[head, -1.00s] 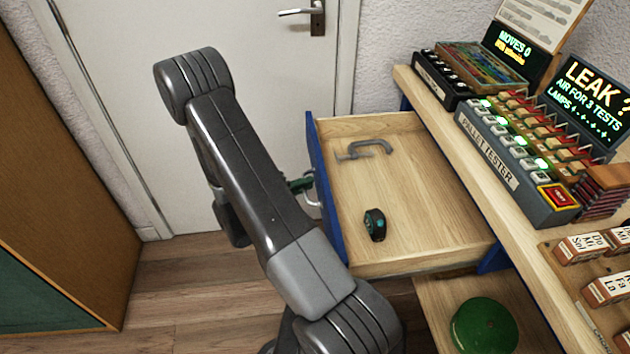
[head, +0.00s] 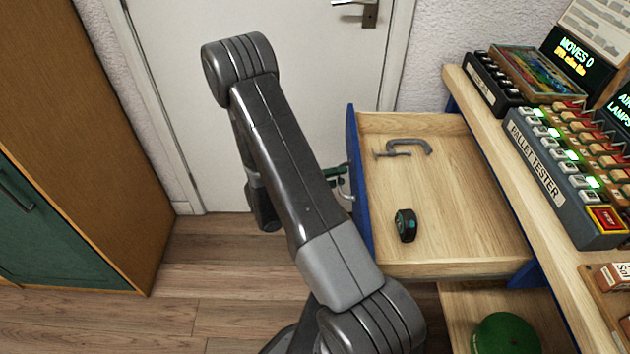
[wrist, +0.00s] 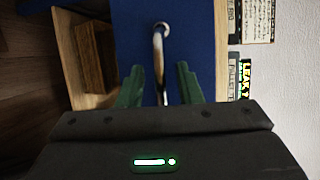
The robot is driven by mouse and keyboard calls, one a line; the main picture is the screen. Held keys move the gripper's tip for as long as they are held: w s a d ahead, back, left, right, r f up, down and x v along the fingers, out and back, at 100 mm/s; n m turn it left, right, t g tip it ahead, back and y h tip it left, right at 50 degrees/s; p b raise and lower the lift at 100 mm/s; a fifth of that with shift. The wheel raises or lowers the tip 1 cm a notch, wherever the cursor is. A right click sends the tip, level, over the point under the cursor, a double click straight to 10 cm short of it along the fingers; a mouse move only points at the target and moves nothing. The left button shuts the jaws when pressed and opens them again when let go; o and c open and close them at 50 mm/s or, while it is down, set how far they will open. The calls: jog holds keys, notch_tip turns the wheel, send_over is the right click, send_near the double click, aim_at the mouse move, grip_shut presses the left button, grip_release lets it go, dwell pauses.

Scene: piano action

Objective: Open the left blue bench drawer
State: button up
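The blue-fronted bench drawer (head: 450,215) is pulled well out from the bench, its wooden inside showing in the head view. A metal clamp (head: 408,147) and a small black and teal object (head: 405,225) lie in it. Its curved metal handle (head: 345,182) is on the blue front, which faces left. In the wrist view the handle (wrist: 159,50) runs between the two green fingers of my gripper (wrist: 160,88). A gap shows on each side of the handle, so the fingers look open. In the head view my arm hides most of the gripper.
The bench top (head: 510,165) carries a pallet tester (head: 560,175) and displays. A green round object (head: 506,335) sits in a lower space under the drawer. A cabinet with a green door (head: 45,235) stands at the left. Wooden floor (head: 215,270) is free between.

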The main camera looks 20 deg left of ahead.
jog(key=p+v, duration=0.1)
jog(key=v, duration=1.2)
jog(key=shift+f, duration=0.1)
jog(key=b+x, duration=0.1)
jog(key=x, duration=1.2)
jog(key=shift+w+d, duration=0.25)
jog(key=shift+s, duration=0.1)
